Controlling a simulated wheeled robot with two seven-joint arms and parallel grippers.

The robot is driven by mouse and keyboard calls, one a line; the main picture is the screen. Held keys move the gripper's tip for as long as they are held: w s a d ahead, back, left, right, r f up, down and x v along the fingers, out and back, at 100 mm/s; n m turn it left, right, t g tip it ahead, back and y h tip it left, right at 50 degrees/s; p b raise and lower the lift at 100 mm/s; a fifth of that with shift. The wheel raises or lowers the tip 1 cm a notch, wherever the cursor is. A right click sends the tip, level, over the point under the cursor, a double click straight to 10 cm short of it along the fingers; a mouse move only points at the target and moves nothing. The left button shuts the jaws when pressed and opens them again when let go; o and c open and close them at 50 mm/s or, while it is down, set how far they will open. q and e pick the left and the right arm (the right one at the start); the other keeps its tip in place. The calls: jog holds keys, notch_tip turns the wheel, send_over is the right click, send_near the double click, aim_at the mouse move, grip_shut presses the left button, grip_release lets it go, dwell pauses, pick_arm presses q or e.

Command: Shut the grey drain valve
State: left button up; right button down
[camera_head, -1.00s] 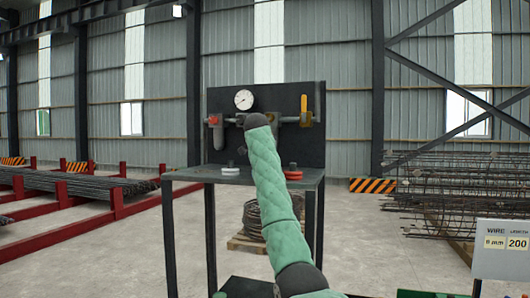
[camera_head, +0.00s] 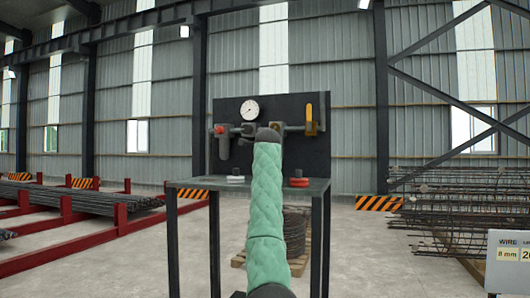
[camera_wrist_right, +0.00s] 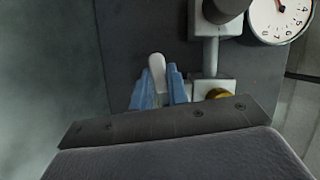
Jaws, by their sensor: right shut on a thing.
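In the right wrist view, my right gripper (camera_wrist_right: 160,95) has its blue fingers shut on a slim pale grey handle with a rounded end (camera_wrist_right: 157,66), which looks like the grey drain valve. Its lower part is hidden between the fingers, so how far it is turned cannot be told. In the head view, my green-sleeved right arm reaches up to the dark panel (camera_head: 305,155) and its dark wrist hides the gripper and handle. My left gripper is not in view.
The panel carries a gauge (camera_head: 249,110), a red-knobbed unit (camera_head: 221,135) and a yellow lever (camera_head: 309,120). Rebar racks stand left and right.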

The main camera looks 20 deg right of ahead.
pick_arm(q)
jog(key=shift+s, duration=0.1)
pick_arm(e)
jog(key=shift+r+m+t, duration=0.15)
jog(key=shift+m+t, duration=0.25)
jog(key=shift+m, duration=0.4)
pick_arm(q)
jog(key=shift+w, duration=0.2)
pick_arm(e)
jog(key=c, duration=1.5)
grip_release()
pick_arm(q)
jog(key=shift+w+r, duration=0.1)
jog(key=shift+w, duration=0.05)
pick_arm(e)
jog(key=shift+o, duration=0.7)
jog(key=shift+r, duration=0.1)
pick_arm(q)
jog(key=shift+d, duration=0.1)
pick_arm(e)
jog(key=shift+s, duration=0.15)
